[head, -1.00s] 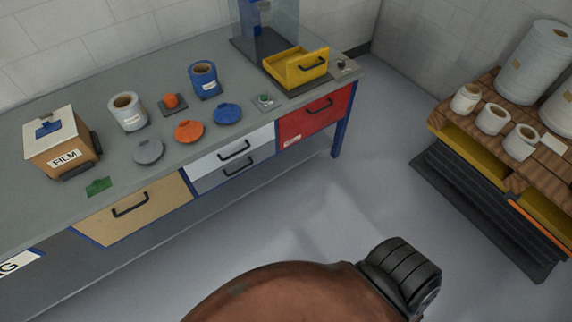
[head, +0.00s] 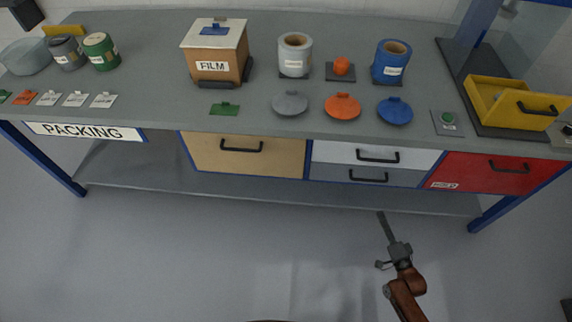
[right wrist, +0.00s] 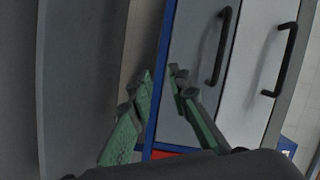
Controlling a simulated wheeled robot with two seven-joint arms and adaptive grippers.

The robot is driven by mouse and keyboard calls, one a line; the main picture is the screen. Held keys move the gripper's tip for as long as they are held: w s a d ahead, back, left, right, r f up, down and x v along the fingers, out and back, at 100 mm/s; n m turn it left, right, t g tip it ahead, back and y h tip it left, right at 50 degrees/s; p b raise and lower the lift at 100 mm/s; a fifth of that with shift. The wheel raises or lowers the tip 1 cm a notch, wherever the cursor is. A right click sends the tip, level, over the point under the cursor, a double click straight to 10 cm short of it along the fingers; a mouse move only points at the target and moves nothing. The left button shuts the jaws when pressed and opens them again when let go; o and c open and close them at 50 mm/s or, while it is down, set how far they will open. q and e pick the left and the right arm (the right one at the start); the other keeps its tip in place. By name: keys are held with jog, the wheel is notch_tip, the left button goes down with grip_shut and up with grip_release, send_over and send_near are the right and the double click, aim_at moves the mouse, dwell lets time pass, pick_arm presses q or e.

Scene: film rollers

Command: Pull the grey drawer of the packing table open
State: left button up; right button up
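The grey drawer (head: 328,173) is the lower one of a stacked pair in the packing table's front, with a black bar handle (head: 369,177). It looks closed, flush with its frame. In the right wrist view the grey drawer (right wrist: 188,95) and its handle (right wrist: 218,46) stand upright in the picture, just beyond my fingers. My right gripper (head: 382,216) is below and in front of the drawer in the head view. In the right wrist view its two green fingers (right wrist: 160,71) are apart with nothing between them, short of the handle. My left gripper is not in view.
The white drawer (head: 342,153) is directly above, the red drawer (head: 475,174) to the right, and the tan drawer (head: 275,160) to the left. A low shelf (head: 240,191) runs under the table. The tabletop (head: 150,110) holds rollers, lids and a film box (head: 216,65). Floor in front is clear.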

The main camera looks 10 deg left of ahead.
aim_at(367, 179)
pick_arm(q)
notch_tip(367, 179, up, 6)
jog(key=b, duration=0.4)
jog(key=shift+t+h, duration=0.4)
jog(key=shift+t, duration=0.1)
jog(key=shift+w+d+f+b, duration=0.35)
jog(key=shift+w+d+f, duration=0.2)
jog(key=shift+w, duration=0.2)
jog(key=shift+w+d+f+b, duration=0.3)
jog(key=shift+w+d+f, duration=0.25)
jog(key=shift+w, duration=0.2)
pick_arm(e)
jog(key=shift+w+a+r+m+t+y, duration=0.35)
jog(key=shift+w+a+r+m+y, duration=0.1)
jog(key=shift+w+a+r, duration=1.25)
jog(key=shift+w+a+r+m+t+y, duration=0.45)
jog(key=shift+w+a+r, duration=0.6)
jog(key=shift+w+r, duration=0.8)
jog(key=shift+w+a+r+m+t+y, duration=0.4)
jog(key=shift+w+a+r, duration=0.95)
jog(key=shift+w, duration=0.8)
jog(key=shift+c, duration=0.4)
grip_shut()
jog(key=shift+f, duration=0.1)
